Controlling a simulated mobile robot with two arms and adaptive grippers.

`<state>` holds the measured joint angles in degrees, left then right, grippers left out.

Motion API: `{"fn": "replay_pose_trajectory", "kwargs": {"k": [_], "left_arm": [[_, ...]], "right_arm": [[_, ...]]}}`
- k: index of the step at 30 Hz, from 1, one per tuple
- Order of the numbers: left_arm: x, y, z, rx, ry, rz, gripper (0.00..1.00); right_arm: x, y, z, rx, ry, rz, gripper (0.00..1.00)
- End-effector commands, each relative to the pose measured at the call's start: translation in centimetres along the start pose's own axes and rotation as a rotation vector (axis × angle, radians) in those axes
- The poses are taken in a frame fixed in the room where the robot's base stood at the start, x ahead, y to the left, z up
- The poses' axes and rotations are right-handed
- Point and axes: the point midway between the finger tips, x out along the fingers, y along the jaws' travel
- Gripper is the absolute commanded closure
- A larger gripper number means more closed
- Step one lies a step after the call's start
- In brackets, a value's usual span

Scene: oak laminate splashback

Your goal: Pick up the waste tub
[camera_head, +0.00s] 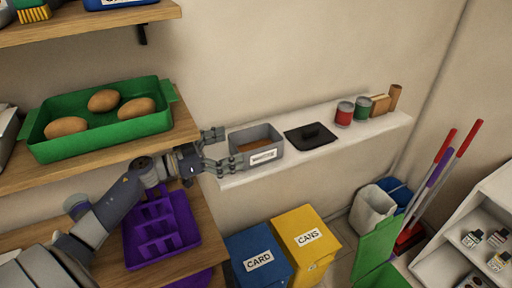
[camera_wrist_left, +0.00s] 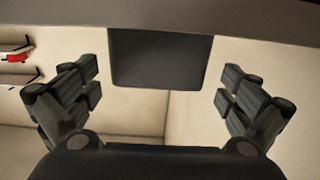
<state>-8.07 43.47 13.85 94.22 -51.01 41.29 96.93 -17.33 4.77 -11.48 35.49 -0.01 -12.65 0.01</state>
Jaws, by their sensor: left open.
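The waste tub (camera_head: 270,134) is a small grey open tub with a white label on its front and something brown inside. It stands upright at the left end of the white wall shelf. My left gripper (camera_head: 222,148) is open at the tub's left end, with one finger towards the wall and the other near the labelled front. In the left wrist view a dark grey face (camera_wrist_left: 160,62), probably the tub's end, lies ahead between the spread fingers of the left gripper (camera_wrist_left: 160,98). I cannot tell whether a finger touches it. My right gripper is out of view.
A black lid (camera_head: 312,141) lies right of the tub, with cans (camera_head: 345,113) further along the white shelf (camera_head: 335,147). Wooden shelves with a green tray (camera_head: 100,138) and a purple caddy (camera_head: 160,230) are at left. Blue (camera_head: 258,260) and yellow (camera_head: 305,240) bins stand below.

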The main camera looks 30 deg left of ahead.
Motion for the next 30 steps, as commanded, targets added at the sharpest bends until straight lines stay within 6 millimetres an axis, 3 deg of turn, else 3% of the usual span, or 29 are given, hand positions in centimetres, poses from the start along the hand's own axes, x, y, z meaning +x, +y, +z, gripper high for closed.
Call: {"fn": "replay_pose_trajectory", "kwargs": {"k": [5,15,24,30], "left_arm": [[1.0,0.1,0.0,-0.001,0.003,0.0,0.0],[5.2,0.2,0.5,-0.002,0.002,0.0,0.0],[5.6,0.2,0.7,0.0,0.0,0.001,0.0],[5.6,0.2,0.7,0.0,0.0,0.001,0.45]], "right_arm": [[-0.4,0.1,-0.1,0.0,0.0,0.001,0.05],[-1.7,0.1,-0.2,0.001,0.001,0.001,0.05],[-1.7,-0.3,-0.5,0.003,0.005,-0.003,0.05],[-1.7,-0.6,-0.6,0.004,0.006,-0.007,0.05]]}}
